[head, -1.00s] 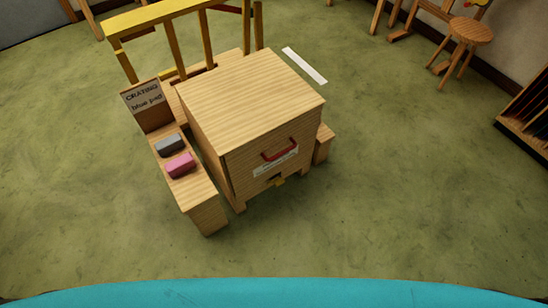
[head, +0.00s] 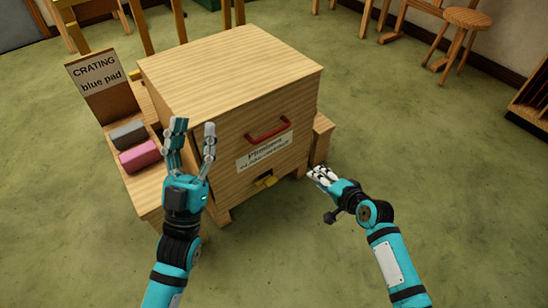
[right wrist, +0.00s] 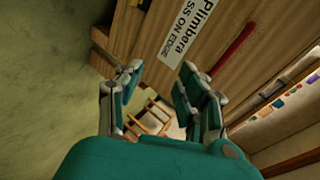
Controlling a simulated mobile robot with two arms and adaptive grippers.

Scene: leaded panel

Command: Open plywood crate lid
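The plywood crate (head: 235,75) stands in the middle of the head view, its flat top closed. The handle also shows in the right wrist view (right wrist: 232,47). My left gripper (head: 190,130) is open and empty in front of the crate's left front corner. My right gripper (head: 320,174) is open and empty, low and to the right of the handle; its spread fingers show in the right wrist view (right wrist: 158,90). Neither visibly touches the crate.
A low wooden bench with a grey block (head: 128,135) and a pink block (head: 140,156) stands left of the crate, below a "CRATING blue pad" sign (head: 97,75). A wooden block (head: 322,138) adjoins the right side. A stool (head: 468,25) stands far right. Green floor on the right is clear.

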